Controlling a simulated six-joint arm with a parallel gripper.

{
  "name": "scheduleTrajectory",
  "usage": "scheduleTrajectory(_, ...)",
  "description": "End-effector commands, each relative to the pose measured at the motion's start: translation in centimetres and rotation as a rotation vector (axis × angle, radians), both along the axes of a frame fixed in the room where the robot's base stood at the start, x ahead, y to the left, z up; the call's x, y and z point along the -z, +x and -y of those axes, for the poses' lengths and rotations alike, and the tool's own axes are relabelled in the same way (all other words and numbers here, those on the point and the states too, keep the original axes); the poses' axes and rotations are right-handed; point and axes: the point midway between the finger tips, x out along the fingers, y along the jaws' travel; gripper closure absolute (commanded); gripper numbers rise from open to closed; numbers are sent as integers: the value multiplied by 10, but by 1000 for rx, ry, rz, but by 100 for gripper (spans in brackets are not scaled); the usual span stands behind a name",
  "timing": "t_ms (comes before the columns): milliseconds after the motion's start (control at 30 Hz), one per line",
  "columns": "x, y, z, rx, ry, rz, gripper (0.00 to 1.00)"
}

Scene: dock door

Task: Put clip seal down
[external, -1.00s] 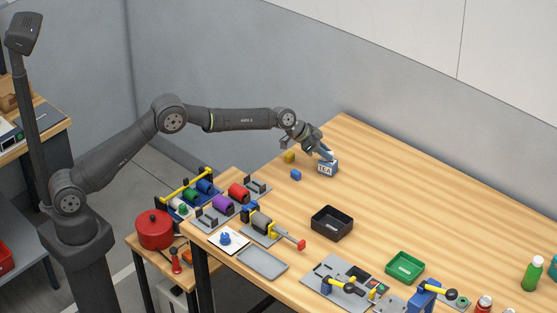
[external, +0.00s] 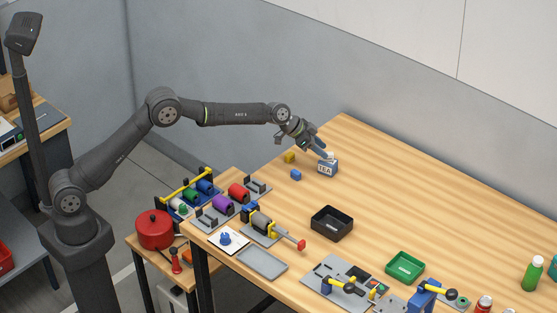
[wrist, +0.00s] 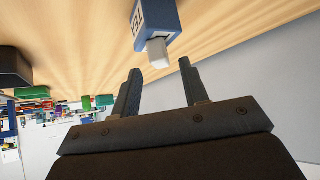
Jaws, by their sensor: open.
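A blue and white box marked TEA (external: 327,168) stands on the wooden table, and it shows upside down at the top of the wrist view (wrist: 160,22). A small white piece (wrist: 157,53), which may be the clip seal, sits at the box's top end; I cannot tell for certain. My gripper (external: 319,148) is just above and to the left of the box. In the wrist view its two fingers (wrist: 160,74) are apart with nothing between them, and the white piece lies just beyond their tips.
A yellow block (external: 290,156) and a blue block (external: 296,175) lie left of the box. A black tray (external: 332,223) and a green tray (external: 405,267) stand nearer the front. The grey wall (external: 420,120) runs behind. The table right of the box is clear.

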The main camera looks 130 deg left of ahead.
Motion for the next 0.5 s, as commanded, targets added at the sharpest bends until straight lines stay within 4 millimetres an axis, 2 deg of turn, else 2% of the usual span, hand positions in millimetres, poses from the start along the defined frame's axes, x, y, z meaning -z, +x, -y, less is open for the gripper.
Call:
scheduleTrajectory(300, -41, -29, 27, -2, 1, 2, 59)
scheduleTrajectory(500, -58, -41, 41, 0, 0, 0, 59)
